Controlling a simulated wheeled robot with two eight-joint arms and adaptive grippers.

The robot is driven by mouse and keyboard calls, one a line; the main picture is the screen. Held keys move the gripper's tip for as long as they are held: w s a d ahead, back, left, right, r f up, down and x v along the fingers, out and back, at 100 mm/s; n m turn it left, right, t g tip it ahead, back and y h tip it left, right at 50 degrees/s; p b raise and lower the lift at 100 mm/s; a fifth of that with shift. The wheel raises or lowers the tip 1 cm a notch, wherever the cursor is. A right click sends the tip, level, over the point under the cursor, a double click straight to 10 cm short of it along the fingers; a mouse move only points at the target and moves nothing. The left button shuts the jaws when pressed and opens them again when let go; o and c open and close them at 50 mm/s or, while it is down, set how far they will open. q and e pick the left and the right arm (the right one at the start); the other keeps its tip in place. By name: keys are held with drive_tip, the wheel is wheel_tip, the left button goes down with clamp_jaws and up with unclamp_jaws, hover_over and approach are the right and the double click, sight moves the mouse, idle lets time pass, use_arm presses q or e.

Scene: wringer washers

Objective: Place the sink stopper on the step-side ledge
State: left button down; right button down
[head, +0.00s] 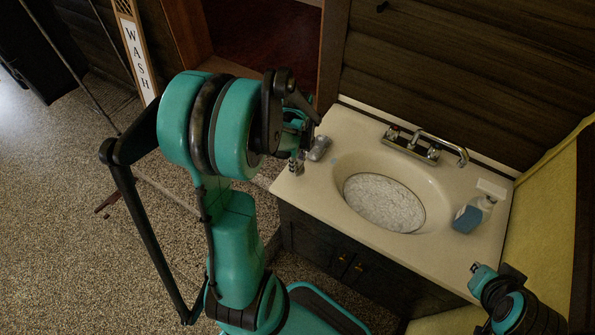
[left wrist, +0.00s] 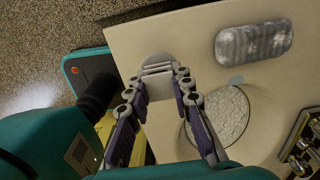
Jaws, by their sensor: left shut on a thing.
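In the left wrist view, my left gripper (left wrist: 158,82) is shut on the sink stopper (left wrist: 156,66), a small round grey piece between the fingertips. It is over the counter's pale end ledge (left wrist: 130,38); I cannot tell whether the stopper touches the surface. In the head view, my left gripper (head: 297,166) is at the left end of the sink counter (head: 292,187), and the stopper cannot be told apart from the fingers. My right gripper (head: 482,272) is low at the right, by the counter's front corner; its fingers are too unclear to read.
A grey oblong item (head: 319,148) lies on the counter close to my left gripper. The basin (head: 384,203) is in the middle, with a faucet (head: 425,143) behind it. The floor at left is mostly clear.

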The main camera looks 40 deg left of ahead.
use_arm(q)
wheel_tip(320, 180, down, 4)
drive_tip(key=shift+r+b, duration=0.1)
drive_tip(key=shift+b, duration=0.65)
drive_tip(key=shift+r, duration=0.1)
drive_tip(key=c, duration=1.3)
unclamp_jaws()
drive_tip(key=shift+f, duration=0.2)
drive_tip(key=shift+c, duration=0.2)
